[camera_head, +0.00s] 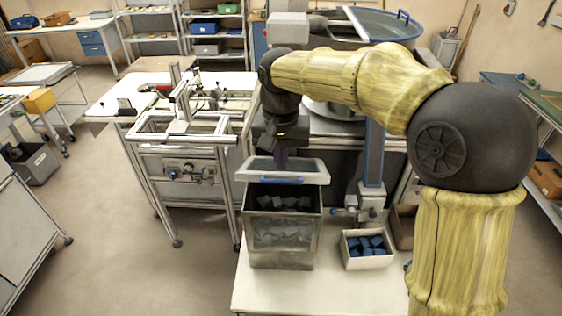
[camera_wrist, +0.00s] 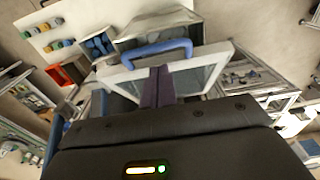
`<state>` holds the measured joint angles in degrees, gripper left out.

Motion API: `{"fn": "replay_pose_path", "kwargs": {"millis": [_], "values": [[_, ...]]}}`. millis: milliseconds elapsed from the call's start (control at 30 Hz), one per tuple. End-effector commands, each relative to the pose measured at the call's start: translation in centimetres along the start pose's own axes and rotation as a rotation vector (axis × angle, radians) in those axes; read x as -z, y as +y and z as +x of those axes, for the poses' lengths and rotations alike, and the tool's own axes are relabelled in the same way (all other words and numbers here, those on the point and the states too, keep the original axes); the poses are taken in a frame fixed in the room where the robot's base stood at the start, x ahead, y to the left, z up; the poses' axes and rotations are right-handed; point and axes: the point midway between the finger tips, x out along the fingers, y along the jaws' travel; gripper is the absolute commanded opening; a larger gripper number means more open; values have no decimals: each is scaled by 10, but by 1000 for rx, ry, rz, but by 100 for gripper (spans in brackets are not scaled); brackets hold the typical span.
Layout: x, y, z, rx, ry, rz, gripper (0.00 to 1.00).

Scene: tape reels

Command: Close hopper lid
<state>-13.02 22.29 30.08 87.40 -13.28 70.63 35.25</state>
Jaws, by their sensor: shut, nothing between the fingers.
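The hopper (camera_head: 283,238) is a clear-fronted metal box on the white table, with grey blocks inside. Its lid (camera_head: 283,168), a pale frame with a translucent panel and a blue handle (camera_head: 282,181), stands tilted open above the box. In the wrist view the lid (camera_wrist: 205,72) lies just beyond my fingers, with the blue handle (camera_wrist: 155,49) along its edge. My gripper (camera_head: 281,155) is behind and above the lid, its dark fingers (camera_wrist: 158,72) shut with nothing between them. The fingertips overlap the lid in the wrist view; I cannot tell whether they touch it.
A white box of blue blocks (camera_head: 367,250) stands right of the hopper, with a brown box (camera_head: 402,226) behind it. A blue-grey column (camera_head: 374,155) rises close to the hopper's right. A metal-framed workbench (camera_head: 185,120) stands to the left.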

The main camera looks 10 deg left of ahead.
Motion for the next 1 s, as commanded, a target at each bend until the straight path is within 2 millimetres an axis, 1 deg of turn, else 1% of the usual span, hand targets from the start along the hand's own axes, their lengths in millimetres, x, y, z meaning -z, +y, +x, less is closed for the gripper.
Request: {"fn": "replay_pose_path", "kwargs": {"millis": [200, 667, 867, 1000], "values": [[-10, 1, 9, -1, -1, 2, 0], [-11, 0, 11, 0, 2, 0, 0], [-15, -4, 16, 0, 18, -9, 0], [-22, -10, 23, 0, 41, -21, 0]]}}
